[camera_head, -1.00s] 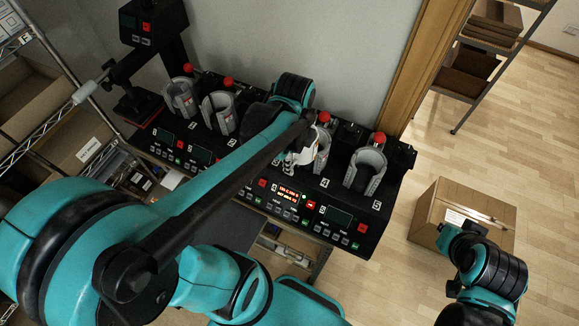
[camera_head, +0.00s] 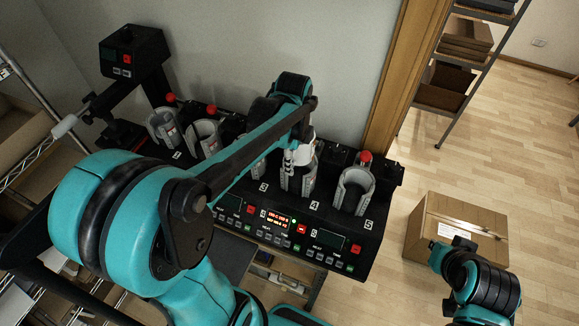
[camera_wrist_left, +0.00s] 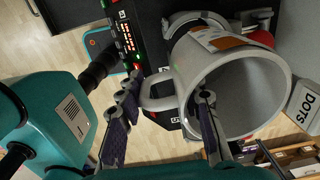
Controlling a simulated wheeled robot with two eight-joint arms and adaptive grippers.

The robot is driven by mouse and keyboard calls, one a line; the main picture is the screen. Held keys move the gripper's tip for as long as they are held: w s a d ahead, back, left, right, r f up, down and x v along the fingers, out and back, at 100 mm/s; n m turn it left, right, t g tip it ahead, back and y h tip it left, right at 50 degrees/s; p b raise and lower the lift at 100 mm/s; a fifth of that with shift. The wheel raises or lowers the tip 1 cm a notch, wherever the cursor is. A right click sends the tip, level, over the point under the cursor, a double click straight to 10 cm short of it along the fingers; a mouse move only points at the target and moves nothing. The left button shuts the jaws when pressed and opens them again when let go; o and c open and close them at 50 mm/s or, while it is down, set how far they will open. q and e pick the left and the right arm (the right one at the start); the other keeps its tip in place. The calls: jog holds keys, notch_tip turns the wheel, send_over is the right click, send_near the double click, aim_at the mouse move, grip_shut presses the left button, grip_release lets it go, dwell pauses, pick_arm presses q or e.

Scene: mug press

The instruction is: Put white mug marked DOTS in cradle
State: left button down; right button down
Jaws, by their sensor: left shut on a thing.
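The white mug (camera_wrist_left: 235,95) fills the middle of the left wrist view, with its open mouth toward the camera and an orange-and-white patch on its outer wall. My left gripper (camera_wrist_left: 165,100) is shut on it at its handle side. In the head view the mug (camera_head: 304,154) is at the grey cradle numbered 4 (camera_head: 309,183), partly hidden by my left gripper (camera_head: 290,158). In the left wrist view the cradle (camera_wrist_left: 190,18) shows behind the mug. I cannot tell how deep the mug sits in it. The word DOTS is on a pale block (camera_wrist_left: 300,105).
Other grey cradles stand in the row, including an empty one at 5 (camera_head: 354,188) and one at the left (camera_head: 203,135). A lit display (camera_head: 278,216) is on the front panel. A cardboard box (camera_head: 455,225) is on the floor at right.

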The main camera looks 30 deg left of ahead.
pick_arm(q)
jog(key=shift+w, duration=0.45)
jog(key=shift+s+f+b, duration=0.1)
jog(key=shift+f+b, duration=4.65)
jog(key=shift+f, duration=1.3)
jog(key=c, duration=1)
grip_release()
jog(key=shift+o, duration=0.2)
jog(key=shift+r, duration=0.1)
notch_tip(320, 180, up, 12)
jog(key=shift+s+f, duration=0.1)
jog(key=shift+s, duration=0.05)
